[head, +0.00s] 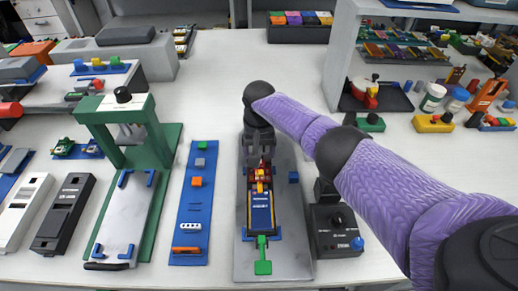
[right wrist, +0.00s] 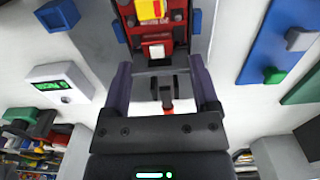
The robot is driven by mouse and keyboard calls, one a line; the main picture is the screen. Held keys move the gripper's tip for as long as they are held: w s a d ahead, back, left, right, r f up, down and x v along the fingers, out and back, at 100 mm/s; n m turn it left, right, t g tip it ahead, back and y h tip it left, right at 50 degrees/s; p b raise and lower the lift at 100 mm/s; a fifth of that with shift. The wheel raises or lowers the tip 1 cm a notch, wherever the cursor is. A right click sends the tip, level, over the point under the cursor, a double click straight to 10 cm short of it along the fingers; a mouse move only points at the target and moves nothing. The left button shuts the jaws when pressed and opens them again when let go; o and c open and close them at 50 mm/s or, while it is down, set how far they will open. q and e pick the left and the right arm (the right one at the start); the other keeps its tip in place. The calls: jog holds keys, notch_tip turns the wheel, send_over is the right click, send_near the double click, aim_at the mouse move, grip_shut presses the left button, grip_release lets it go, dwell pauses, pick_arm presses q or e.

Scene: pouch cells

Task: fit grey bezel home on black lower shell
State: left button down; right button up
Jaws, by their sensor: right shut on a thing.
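My right gripper (head: 259,160) reaches in from the right and points down over the far part of a fixture on a grey base plate (head: 293,240). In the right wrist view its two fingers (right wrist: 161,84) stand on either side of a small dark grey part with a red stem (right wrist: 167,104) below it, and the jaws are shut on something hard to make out. A red block (right wrist: 155,48) lies just beyond. A blue and yellow piece (head: 261,210) lies in the fixture. I cannot clearly make out a grey bezel or black lower shell. My left gripper is out of view.
A green press frame (head: 150,150) and a blue strip with small blocks (head: 203,220) stand to the left. A black box (head: 63,213) lies farther left. A dark control box (head: 338,230) stands close on the right. White table shows behind the fixture.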

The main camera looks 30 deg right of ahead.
jog(key=shift+f+b, duration=0.35)
jog(key=shift+f, duration=0.2)
jog(key=o, duration=1)
jog(key=shift+o, duration=0.2)
notch_tip(320, 180, up, 10)
jog(key=p, duration=0.5)
jog(key=shift+f, duration=0.2)
jog(key=shift+r, duration=0.2)
